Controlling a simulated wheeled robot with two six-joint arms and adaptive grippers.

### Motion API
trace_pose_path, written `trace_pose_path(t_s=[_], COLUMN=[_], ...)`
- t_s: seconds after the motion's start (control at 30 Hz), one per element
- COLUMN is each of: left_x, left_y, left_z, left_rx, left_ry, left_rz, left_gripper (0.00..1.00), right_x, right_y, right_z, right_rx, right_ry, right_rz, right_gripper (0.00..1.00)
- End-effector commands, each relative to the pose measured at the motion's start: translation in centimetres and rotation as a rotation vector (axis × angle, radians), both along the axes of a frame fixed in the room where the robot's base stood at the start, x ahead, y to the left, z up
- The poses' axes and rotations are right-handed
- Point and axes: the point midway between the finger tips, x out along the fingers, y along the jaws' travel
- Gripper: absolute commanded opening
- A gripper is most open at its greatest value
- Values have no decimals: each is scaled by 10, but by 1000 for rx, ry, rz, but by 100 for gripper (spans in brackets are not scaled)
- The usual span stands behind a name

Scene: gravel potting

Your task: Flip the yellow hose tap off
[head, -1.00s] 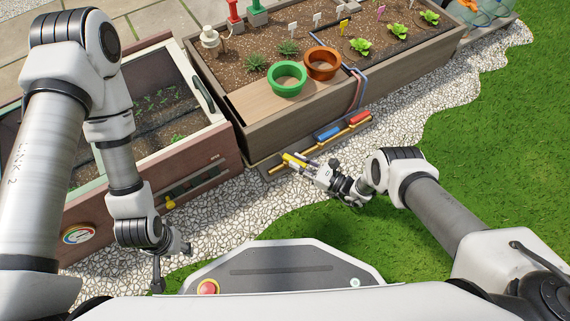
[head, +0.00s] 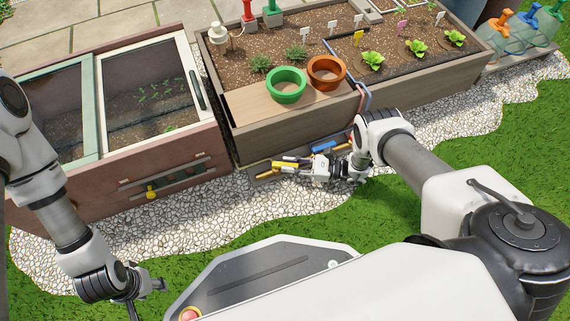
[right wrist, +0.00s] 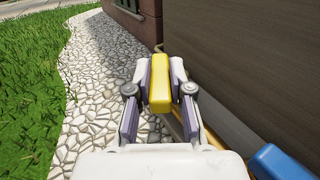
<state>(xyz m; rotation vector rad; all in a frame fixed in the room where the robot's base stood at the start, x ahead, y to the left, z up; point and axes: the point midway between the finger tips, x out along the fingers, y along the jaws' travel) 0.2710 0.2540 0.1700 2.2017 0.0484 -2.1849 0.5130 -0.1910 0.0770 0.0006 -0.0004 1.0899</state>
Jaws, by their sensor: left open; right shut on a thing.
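The yellow hose tap handle (head: 284,166) is at the left end of the brass pipe low on the planter's front. My right gripper (head: 303,166) is shut on it. In the right wrist view the yellow handle (right wrist: 159,90) lies between my two fingers, pointing away from me and roughly along the planter wall. The blue tap handle (head: 323,146) is further right along the pipe and shows in the right wrist view (right wrist: 283,160). The red handle is hidden behind my right arm.
The wooden planter (head: 300,133) rises close beside the tap, with a green pot ring (head: 287,97) and an orange one (head: 326,85) on its ledge. A cold frame (head: 165,165) with a yellow knob (head: 151,192) stands left. Gravel (head: 230,210) and grass are free in front.

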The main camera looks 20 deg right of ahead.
Motion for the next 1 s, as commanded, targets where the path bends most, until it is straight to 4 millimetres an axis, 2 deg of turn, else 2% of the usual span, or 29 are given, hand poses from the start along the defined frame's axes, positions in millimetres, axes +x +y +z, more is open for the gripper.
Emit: trace_pose_path(t_s=[0.33,0.37,0.4,0.43,0.77,0.87,1.0], left_x=[0,0,0,0,0,0,0], left_y=[0,0,0,0,0,0,0], left_z=[0,0,0,0,0,0,0], left_rx=[0,0,0,0,0,0,0], left_ry=[0,0,0,0,0,0,0], left_rz=[0,0,0,0,0,0,0], left_gripper=[46,46,46,46,46,46,46], right_x=[0,0,0,0,-1,-7,-22], right_y=[1,1,1,1,-3,-14,-44], right_z=[0,0,0,0,0,-1,-1], right_rx=[-2,-2,-2,-1,-1,-2,-3], right_ry=[0,0,0,0,0,1,1], right_rz=[1,1,1,1,0,0,-2], right_gripper=[0,27,42,46,46,46,46])
